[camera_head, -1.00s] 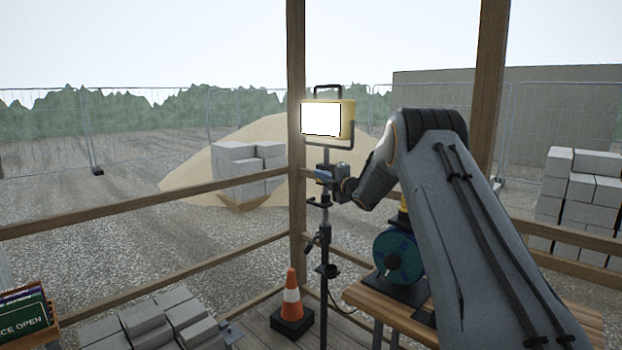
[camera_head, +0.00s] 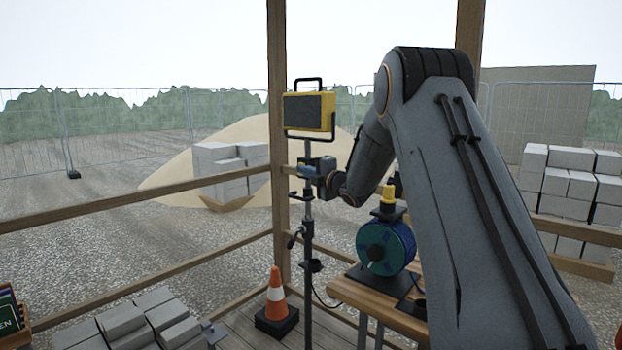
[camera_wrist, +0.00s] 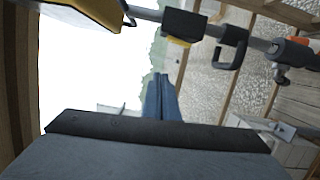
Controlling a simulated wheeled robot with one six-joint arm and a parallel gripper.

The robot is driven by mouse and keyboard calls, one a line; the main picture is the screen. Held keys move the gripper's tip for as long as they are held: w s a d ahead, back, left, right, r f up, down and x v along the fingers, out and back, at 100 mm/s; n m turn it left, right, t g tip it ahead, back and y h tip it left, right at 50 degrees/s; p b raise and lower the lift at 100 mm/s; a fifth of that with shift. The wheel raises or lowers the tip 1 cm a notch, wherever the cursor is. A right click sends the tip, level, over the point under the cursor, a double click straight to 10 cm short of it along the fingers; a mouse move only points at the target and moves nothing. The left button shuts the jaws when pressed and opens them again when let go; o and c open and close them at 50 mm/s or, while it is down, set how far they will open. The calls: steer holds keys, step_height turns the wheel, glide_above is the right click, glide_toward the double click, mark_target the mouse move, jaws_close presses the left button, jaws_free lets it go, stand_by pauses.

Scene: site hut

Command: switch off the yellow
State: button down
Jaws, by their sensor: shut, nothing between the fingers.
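The yellow work light (camera_head: 309,110) stands on a dark upright stand (camera_head: 308,240). Its front panel is dark and unlit. In the wrist view part of its yellow housing (camera_wrist: 95,10) shows at the top left, with the stand's pole (camera_wrist: 250,42) running to the right. My gripper (camera_head: 304,172) is just below the light, close to the stand; whether it touches cannot be told. In the wrist view its blue fingers (camera_wrist: 160,95) are together and empty. The light's back and any switch are hidden in the head view.
A bench (camera_head: 385,312) at the right holds a blue-green cable reel (camera_head: 385,247) with a yellow-topped item (camera_head: 388,194) above. An orange cone (camera_head: 275,290) stands left of the stand. Wooden posts and rails (camera_head: 277,60) are close behind. Grey blocks (camera_head: 140,320) lie front left.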

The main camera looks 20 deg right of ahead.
steer(key=shift+b+v, duration=0.45)
steer(key=shift+v, duration=1.5)
